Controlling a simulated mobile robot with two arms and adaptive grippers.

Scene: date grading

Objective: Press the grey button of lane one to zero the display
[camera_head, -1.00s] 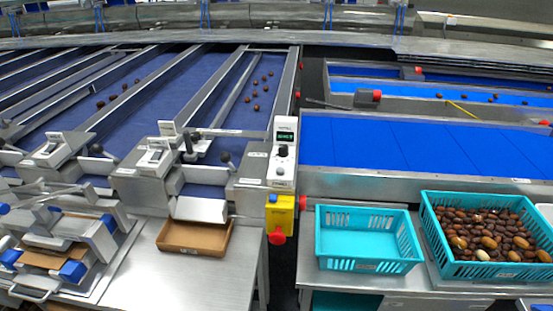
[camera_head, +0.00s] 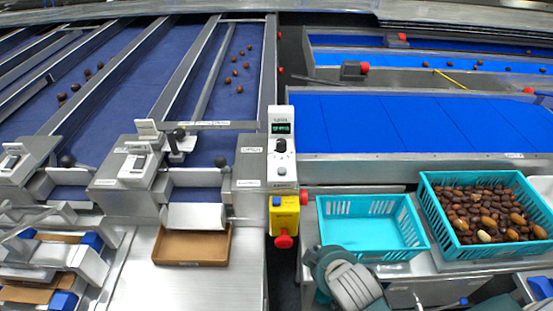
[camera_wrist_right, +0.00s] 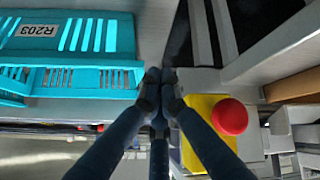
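The lane control panel (camera_head: 282,136) is a narrow upright white unit at the end of the nearest blue lane, with a lit green display (camera_head: 281,128) and a black knob. A small greyish button (camera_head: 282,171) seems to sit below the knob; its detail is too small to be sure. My right gripper (camera_head: 345,282) comes in at the bottom of the head view, in front of the empty teal crate and lower right of the panel. In the right wrist view its dark fingers (camera_wrist_right: 160,84) meet at the tips with nothing between them. My left gripper is not in view.
A yellow box (camera_head: 284,215) with a red stop button (camera_head: 284,241) hangs below the panel; it is near my fingers in the wrist view. An empty teal crate (camera_head: 372,203) and a teal crate of dates (camera_head: 430,215) stand right. A cardboard tray (camera_head: 191,260) lies left.

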